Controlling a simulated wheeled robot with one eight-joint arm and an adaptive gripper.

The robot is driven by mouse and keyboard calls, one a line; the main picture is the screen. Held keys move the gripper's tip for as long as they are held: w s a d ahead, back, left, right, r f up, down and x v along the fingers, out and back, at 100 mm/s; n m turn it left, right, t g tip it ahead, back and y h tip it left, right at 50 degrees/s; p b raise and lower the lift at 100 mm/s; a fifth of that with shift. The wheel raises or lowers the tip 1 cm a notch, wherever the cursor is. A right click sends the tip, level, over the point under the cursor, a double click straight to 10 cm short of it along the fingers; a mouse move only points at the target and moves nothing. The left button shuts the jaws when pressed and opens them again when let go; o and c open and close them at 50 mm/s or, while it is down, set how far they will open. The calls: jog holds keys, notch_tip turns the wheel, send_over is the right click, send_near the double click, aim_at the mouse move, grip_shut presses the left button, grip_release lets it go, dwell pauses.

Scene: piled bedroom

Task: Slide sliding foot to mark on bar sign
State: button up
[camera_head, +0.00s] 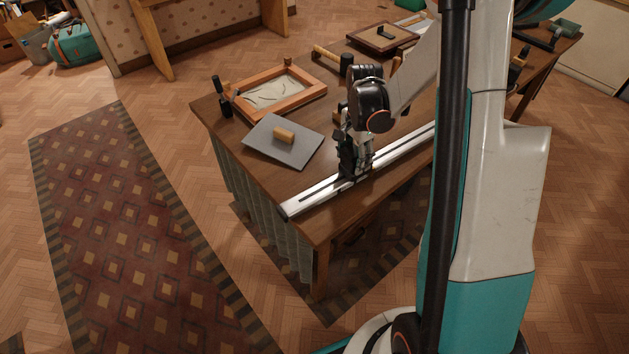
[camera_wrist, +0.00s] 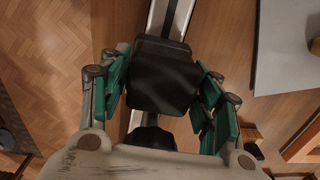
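The bar (camera_head: 310,202) is a long silver rail with a dark slot, lying along the front edge of the wooden table. The sliding foot (camera_wrist: 163,75) is a black block on the bar, in the middle of the wrist view. My gripper (camera_wrist: 165,85) comes down over it from above, with teal finger pads on both sides. The pads appear to touch the block's two sides, so the gripper looks shut on it. In the head view my gripper (camera_head: 354,170) hides most of the foot. I cannot make out a mark on the bar (camera_wrist: 176,18).
A grey board (camera_head: 262,143) with a wooden block (camera_head: 284,136) lies beside the bar. The bar's near-left end is clear.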

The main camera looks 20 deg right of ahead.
jog(key=shift+r, duration=0.1)
dwell(0.3)
jog(key=shift+r+p, duration=2.1)
jog(key=shift+r, duration=1.35)
